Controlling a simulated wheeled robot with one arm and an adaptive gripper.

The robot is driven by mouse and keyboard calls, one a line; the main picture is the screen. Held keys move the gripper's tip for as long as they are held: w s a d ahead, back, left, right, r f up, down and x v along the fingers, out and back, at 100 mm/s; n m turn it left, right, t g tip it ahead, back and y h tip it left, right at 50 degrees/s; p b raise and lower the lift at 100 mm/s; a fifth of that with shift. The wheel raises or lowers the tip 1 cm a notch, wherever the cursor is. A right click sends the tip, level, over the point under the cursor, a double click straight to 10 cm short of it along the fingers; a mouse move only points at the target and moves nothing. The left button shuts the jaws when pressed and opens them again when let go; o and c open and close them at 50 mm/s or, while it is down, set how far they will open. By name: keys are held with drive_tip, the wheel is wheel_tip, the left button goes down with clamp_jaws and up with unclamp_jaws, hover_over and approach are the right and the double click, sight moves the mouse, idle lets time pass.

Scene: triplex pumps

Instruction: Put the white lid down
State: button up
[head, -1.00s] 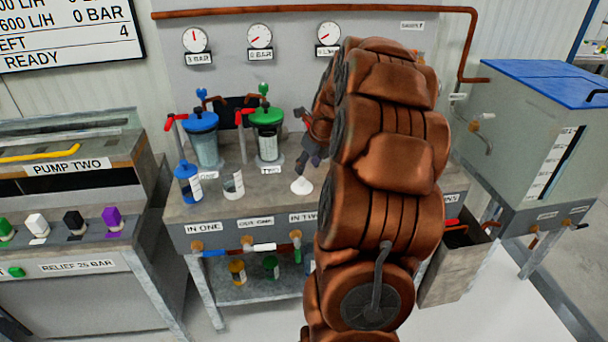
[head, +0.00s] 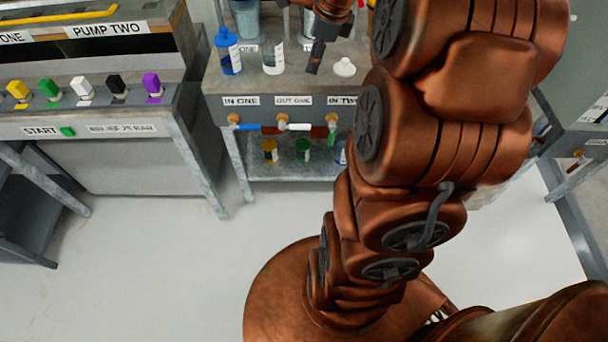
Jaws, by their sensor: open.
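The white lid (head: 345,68) rests on the grey bench top (head: 290,85), near its front edge, with its small knob upward. My gripper (head: 315,62) is over the bench just left of the lid, apart from it in the picture. Its dark fingers point down and hold nothing that I can see. The finger gap is small and hard to make out. A white jar (head: 273,58) with a label stands left of my gripper.
A blue-capped bottle (head: 229,52) stands left of the white jar. Valves with coloured handles (head: 285,125) stick out along the bench front. Small bottles (head: 302,150) stand on the lower shelf. The pump console (head: 90,110) is at left. Open floor (head: 140,265) lies in front.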

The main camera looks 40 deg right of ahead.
drive_tip(key=s+a+f+n+g, duration=0.2)
drive_tip(key=s+a+n+g, duration=0.2)
drive_tip(key=s+a+n, duration=1.3)
drive_tip(key=s+a+f+n+g, duration=0.1)
drive_tip(key=s+a+n, duration=0.4)
drive_tip(key=n, duration=0.5)
drive_tip(key=shift+s+f+n+h, duration=0.35)
drive_tip(key=shift+s+f, duration=0.25)
drive_tip(key=shift+s, duration=0.5)
